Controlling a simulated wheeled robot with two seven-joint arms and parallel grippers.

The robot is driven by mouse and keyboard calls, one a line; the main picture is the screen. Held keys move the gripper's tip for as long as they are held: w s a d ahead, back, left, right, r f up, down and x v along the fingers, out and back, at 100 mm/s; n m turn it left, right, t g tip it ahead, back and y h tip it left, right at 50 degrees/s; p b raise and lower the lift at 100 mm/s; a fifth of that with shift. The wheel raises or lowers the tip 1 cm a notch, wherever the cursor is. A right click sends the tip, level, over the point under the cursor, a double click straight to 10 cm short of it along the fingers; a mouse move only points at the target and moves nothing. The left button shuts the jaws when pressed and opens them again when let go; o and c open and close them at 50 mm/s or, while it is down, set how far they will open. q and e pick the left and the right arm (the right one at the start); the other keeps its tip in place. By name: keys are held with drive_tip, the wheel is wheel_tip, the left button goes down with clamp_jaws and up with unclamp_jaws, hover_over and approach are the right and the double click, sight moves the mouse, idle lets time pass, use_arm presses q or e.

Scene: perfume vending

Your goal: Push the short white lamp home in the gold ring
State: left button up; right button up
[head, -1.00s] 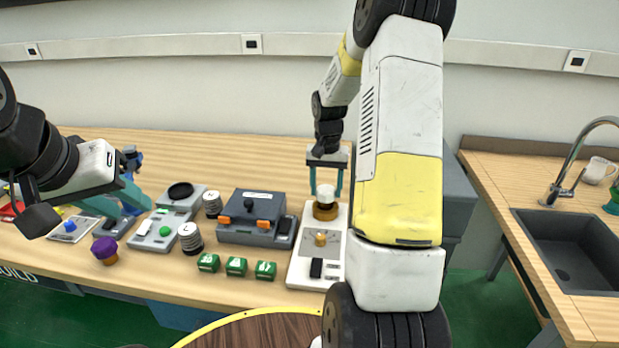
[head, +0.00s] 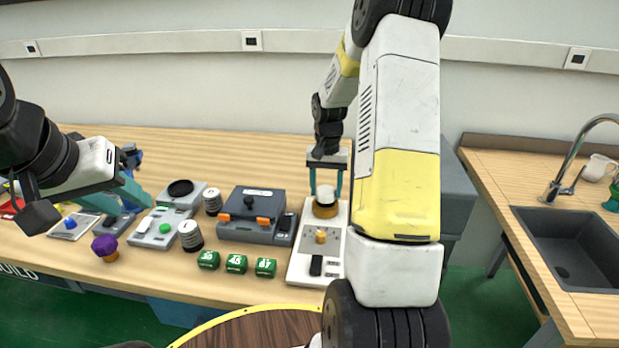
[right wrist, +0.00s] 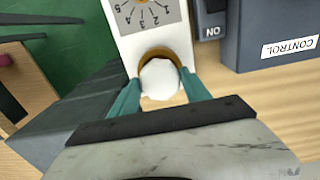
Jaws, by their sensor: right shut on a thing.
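The short white lamp (head: 326,192) stands at the gold ring (head: 325,210) on the back end of a white panel (head: 304,268). In the right wrist view the white lamp (right wrist: 160,79) covers most of the gold ring (right wrist: 157,52), whose rim shows along one side. I cannot tell how deep the lamp sits. My right gripper (head: 327,190) is shut on the lamp, one teal finger on each side, also in the right wrist view (right wrist: 160,90). My left gripper (head: 138,192) is at the far left, away from the lamp; its finger gap is unclear.
A grey box with orange clips (head: 255,213) stands just left of the panel. Several green blocks (head: 236,263) lie in front of it. Striped cylinders (head: 190,236) and a purple-topped knob (head: 104,245) are further left. A sink (head: 570,245) is at right.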

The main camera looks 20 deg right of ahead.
drive_tip(key=shift+f, duration=0.6)
idle(0.8)
drive_tip(key=o, duration=1.6)
drive_tip(key=shift+r, duration=0.15)
drive_tip(key=shift+r, duration=3.4)
drive_tip(key=s+a+r+n+t, duration=0.1)
drive_tip(key=s+a+r+t, duration=0.1)
drive_tip(key=s+a+r, duration=0.3)
drive_tip(key=s+a+r+n+t, duration=0.15)
drive_tip(key=s+r, duration=0.25)
drive_tip(key=r, duration=0.4)
drive_tip(key=s+a+r+n+t, duration=0.1)
drive_tip(key=s+a, duration=0.1)
drive_tip(key=s, duration=0.3)
drive_tip(key=s+a+r+n+y, duration=0.1)
drive_tip(key=s+a, duration=0.1)
drive_tip(key=s, duration=0.3)
drive_tip(key=s+a+r+n+t+y, duration=0.1)
drive_tip(key=s+a+r, duration=0.1)
drive_tip(key=s, duration=0.3)
drive_tip(key=shift+a+t, duration=0.35)
